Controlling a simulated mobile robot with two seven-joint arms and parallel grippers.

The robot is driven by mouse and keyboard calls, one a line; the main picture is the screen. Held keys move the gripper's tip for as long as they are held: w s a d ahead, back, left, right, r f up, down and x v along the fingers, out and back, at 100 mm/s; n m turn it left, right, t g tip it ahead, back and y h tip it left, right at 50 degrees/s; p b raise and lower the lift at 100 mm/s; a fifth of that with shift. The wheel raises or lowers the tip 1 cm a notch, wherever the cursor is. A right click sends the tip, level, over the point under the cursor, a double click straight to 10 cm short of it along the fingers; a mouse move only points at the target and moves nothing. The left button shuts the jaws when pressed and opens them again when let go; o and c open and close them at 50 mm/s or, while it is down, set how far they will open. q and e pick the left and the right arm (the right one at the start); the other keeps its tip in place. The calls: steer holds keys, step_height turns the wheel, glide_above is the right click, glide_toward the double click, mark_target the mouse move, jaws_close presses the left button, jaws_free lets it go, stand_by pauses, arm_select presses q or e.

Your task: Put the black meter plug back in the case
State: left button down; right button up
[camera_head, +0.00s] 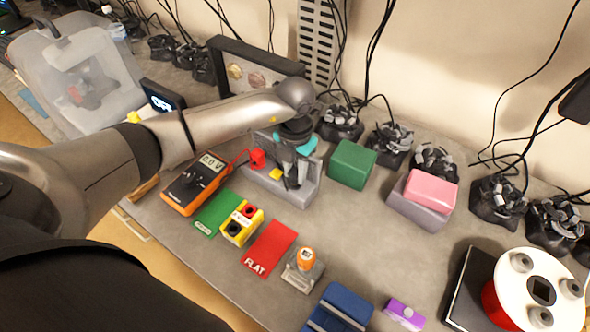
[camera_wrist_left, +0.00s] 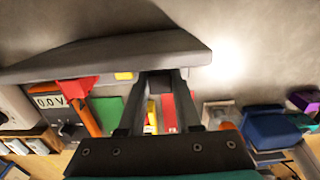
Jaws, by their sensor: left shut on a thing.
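A grey case (camera_head: 306,193) stands at the middle of the table. It also shows as a long grey shape in the left wrist view (camera_wrist_left: 110,58). A red plug (camera_head: 257,158) sits at its left end and a small yellow piece (camera_head: 277,174) is beside it. My left gripper (camera_head: 293,184) points down at the case. In the left wrist view my left gripper (camera_wrist_left: 160,82) is shut on the small black plug (camera_wrist_left: 160,86), which is between its fingertips. The arm and fingers hide most of the plug in the head view, so I cannot tell whether it touches the case. My right gripper is out of view.
An orange multimeter (camera_head: 196,184) reading 0.0 V lies left of the case. A green mat (camera_head: 216,211), a yellow socket block (camera_head: 242,226) and a red mat (camera_head: 268,249) lie in front. A green block (camera_head: 352,165) stands close on the right. Black cables hang behind.

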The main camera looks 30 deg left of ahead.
arm_select(q)
steer(key=shift+f+b, duration=0.3)
steer(key=shift+f, duration=0.1)
stand_by(0.8)
steer(key=c, duration=0.5)
jaws_free()
